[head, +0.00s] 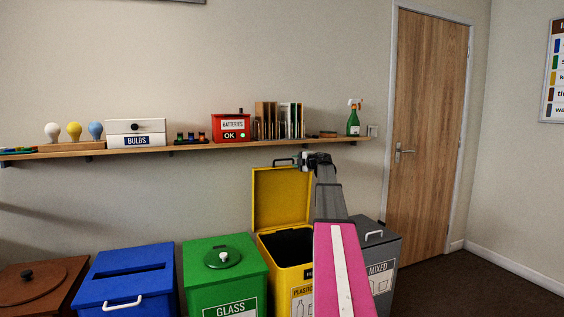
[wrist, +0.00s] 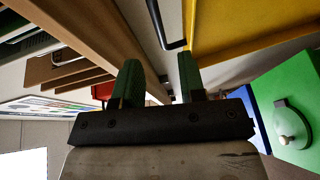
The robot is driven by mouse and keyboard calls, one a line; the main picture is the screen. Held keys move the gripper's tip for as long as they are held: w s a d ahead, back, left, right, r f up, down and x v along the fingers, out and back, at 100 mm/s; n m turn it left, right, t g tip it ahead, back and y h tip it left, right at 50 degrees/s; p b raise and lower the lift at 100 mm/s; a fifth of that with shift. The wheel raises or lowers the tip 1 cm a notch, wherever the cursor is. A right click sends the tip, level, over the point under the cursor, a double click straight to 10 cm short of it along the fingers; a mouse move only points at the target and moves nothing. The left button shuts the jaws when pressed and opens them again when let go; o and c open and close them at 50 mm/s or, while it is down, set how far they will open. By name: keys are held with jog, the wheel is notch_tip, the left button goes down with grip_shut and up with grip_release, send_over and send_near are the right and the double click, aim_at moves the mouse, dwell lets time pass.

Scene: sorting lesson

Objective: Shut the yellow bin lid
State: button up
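The yellow bin (head: 287,262) stands in the row on the floor, with its dark inside showing. Its yellow lid (head: 280,200) is open and stands upright near the wall. The lid's dark handle (head: 284,162) is at its top edge. In the wrist view the lid (wrist: 245,28) fills the upper right, and the handle (wrist: 166,30) shows just past my fingertips, in line with the gap between them. My gripper (head: 303,160) is beside the right end of the handle. In the wrist view my gripper (wrist: 160,70) is open, its green fingers apart with nothing between them.
A wall shelf (head: 200,146) runs just above the lid, carrying a red batteries box (head: 230,128), a white bulbs box and a spray bottle (head: 353,118). A green bin (head: 224,272) and blue bin (head: 125,280) stand left, a grey bin (head: 378,250) right. Open floor lies near the door.

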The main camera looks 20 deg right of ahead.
aim_at(283, 160)
jog(key=x, duration=0.9)
jog(key=shift+w, duration=0.2)
grip_shut()
